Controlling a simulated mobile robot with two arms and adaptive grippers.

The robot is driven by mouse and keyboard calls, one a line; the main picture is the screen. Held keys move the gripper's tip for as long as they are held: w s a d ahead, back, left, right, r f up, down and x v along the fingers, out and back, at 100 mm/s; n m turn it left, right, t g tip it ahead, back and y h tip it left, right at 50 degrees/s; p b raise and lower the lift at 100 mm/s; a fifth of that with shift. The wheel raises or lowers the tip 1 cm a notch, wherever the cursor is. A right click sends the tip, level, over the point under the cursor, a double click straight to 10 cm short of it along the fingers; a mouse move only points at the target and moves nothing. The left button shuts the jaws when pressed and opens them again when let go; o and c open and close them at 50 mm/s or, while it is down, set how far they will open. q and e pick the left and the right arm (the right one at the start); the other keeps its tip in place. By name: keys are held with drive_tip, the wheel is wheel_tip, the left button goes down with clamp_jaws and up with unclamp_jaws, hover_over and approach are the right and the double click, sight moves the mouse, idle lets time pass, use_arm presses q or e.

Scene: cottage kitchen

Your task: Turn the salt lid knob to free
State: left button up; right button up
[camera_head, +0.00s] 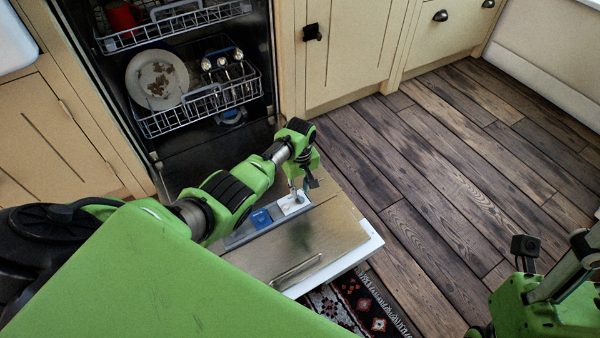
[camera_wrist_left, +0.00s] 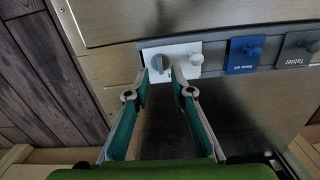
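The dishwasher's door (camera_head: 310,232) is folded down, with a dispenser strip along its inner face. In the left wrist view a white panel (camera_wrist_left: 180,52) carries a dark grey knob (camera_wrist_left: 157,62) and a small white knob (camera_wrist_left: 195,60). The panel's lettering is partly hidden, so I cannot read whether it says salt. The white panel also shows in the head view (camera_head: 291,205), partly behind my left gripper (camera_head: 297,190). In the wrist view my left gripper (camera_wrist_left: 166,73) is open, its fingertips close to the grey knob; contact is unclear. My right arm is at the lower right; its fingers are hidden.
The lower rack (camera_head: 200,110) holds a soiled plate (camera_head: 157,80). A patterned rug (camera_head: 372,308) lies past the door. The wooden floor is clear.

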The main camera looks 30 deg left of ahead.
sight(300, 197)
use_arm(q)
wheel_tip(300, 197, up, 8)
drive_tip(key=shift+r, duration=0.2)
idle(0.6)
